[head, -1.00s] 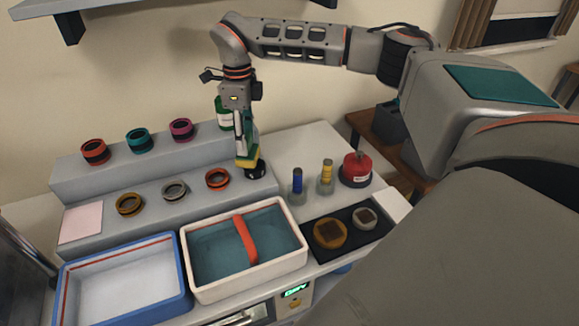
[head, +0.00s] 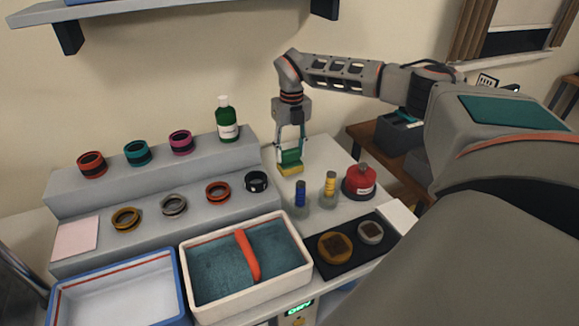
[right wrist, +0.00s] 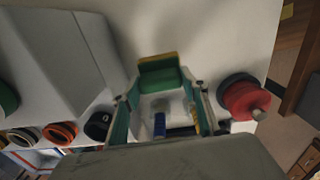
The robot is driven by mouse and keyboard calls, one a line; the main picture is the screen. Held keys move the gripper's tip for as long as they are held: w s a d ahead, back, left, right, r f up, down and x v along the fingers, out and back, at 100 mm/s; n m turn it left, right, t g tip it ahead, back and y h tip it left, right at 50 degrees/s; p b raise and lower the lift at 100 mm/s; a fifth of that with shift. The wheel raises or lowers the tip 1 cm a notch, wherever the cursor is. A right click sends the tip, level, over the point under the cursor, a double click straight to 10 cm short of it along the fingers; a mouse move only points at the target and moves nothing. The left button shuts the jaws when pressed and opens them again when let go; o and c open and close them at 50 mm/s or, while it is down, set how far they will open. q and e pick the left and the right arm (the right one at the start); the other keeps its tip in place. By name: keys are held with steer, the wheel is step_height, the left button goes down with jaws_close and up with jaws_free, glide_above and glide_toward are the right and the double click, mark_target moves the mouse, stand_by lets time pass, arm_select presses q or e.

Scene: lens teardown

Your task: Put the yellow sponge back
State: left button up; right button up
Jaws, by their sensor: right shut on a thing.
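The yellow sponge (head: 291,169) has a green upper layer. It is at the back of the white worktop, right of the grey stepped stand and behind the small bottles. My right gripper (head: 290,154) points down with its fingers on either side of the sponge, shut on it. In the right wrist view the sponge (right wrist: 160,76) sits between the fingertips, its green face toward the camera and a yellow edge at the far side. It is low over the worktop; I cannot tell whether it touches. My left gripper is not in view.
The grey stand (head: 100,191) holds several coloured rings and a green bottle (head: 227,122). A blue-capped bottle (head: 300,195), a yellow-capped bottle (head: 330,188) and a red container (head: 360,182) stand in front and right. A cream basin (head: 306,283) is nearer.

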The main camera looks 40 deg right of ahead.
mark_target(290, 163)
steer(key=shift+f, duration=2.35)
steer(key=shift+f, duration=0.15)
steer(key=o, duration=1.2)
steer(key=shift+o, duration=0.2)
step_height(290, 163, up, 12)
steer(key=shift+s+d+r, duration=0.1)
steer(key=shift+r, duration=0.05)
